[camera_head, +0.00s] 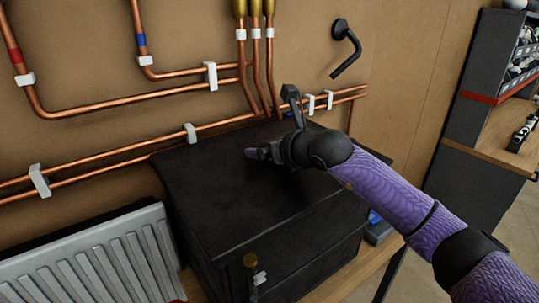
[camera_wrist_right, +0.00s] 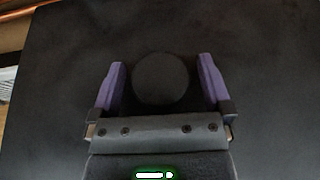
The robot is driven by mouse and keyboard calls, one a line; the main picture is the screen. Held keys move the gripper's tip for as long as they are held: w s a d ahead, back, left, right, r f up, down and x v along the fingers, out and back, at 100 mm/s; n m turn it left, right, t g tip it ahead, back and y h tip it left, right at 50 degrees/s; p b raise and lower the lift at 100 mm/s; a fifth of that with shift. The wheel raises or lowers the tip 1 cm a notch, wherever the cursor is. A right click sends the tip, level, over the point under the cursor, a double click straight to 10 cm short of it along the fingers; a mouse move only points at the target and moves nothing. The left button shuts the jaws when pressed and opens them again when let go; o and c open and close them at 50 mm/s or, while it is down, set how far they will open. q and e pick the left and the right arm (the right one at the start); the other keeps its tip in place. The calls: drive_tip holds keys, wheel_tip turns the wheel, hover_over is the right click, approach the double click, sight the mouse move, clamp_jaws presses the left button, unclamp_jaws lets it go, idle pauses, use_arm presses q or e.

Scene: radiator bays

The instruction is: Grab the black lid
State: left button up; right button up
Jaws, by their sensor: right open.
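The black lid (camera_wrist_right: 160,79) is a round, dark disc in the right wrist view, lying over the dark top of a black cabinet (camera_head: 215,205). My right gripper (camera_wrist_right: 161,62) is open, with one purple-sided finger on each side of the lid and a small gap to each. In the head view my right gripper (camera_head: 260,153) is over the cabinet top, and I cannot make out the lid there. I cannot tell how high the fingers are above the surface. My left gripper is not in view.
Copper pipes (camera_head: 110,102) with white clips run along the wall behind the cabinet. A white radiator (camera_head: 95,262) stands at the lower left. A black hook-shaped handle (camera_head: 346,48) is on the wall. A shelf unit (camera_head: 480,115) stands at the right. The front of the cabinet top is clear.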

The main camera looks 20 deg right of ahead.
clamp_jaws()
drive_tip(key=shift+r, duration=0.1)
idle(0.3)
